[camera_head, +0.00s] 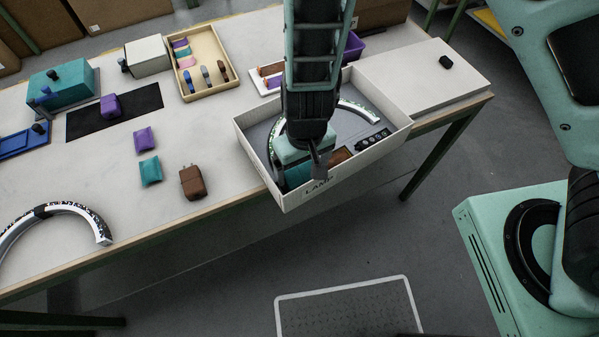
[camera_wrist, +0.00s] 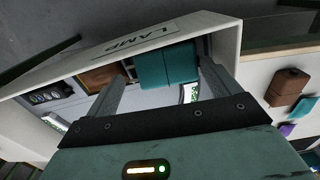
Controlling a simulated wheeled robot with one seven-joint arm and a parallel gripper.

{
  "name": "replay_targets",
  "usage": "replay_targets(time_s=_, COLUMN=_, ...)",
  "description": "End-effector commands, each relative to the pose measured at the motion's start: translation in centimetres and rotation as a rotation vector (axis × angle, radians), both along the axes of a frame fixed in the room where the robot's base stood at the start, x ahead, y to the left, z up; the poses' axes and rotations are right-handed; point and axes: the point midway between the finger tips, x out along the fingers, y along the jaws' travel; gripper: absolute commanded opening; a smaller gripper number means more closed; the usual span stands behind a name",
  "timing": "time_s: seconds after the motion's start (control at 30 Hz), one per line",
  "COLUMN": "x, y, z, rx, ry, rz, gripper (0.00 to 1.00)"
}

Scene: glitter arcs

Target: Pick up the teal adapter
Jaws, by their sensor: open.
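The teal adapter (camera_wrist: 167,66) is a blocky teal piece inside the white box labelled LAMP (camera_wrist: 225,42), against the label-side wall. In the head view the teal adapter (camera_head: 297,176) shows only in part, behind my gripper and the box's front wall. My gripper (camera_head: 316,168) is over the box and points down into it. In the wrist view my gripper (camera_wrist: 162,72) is open, its two fingers apart with the adapter in the gap between them, nearer the right finger. I cannot tell whether a finger touches it.
The box also holds a glittering arc (camera_head: 357,108), a black control strip (camera_head: 373,140) and a brown piece (camera_head: 340,156). A brown adapter (camera_head: 192,183), a teal pouch (camera_head: 150,171) and a purple pouch (camera_head: 145,140) lie on the table. The box walls stand close around my gripper.

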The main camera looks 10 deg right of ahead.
Motion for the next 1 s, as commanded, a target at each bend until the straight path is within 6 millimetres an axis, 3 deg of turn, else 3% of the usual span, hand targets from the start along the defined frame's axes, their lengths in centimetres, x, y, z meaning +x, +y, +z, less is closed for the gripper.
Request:
replay_targets(time_s=0.3, x=0.0, y=0.0, z=-0.9, rx=0.001, ry=-0.001, rz=0.0, gripper=0.89)
replay_targets(time_s=0.33, x=0.0, y=0.0, z=-0.9, rx=0.001, ry=0.0, rz=0.0, gripper=0.86)
replay_targets(time_s=0.43, x=0.0, y=0.0, z=-0.9, rx=0.001, ry=0.0, rz=-0.001, gripper=0.58)
replay_targets(time_s=0.5, x=0.0, y=0.0, z=-0.8, rx=0.001, ry=0.0, rz=-0.001, gripper=0.54)
replay_targets(time_s=0.77, x=0.0, y=0.1, z=-0.5, rx=0.001, ry=-0.001, rz=-0.001, gripper=0.54)
replay_targets(time_s=1.0, x=0.0, y=0.2, z=3.5, rx=0.004, ry=-0.004, rz=0.003, gripper=0.54)
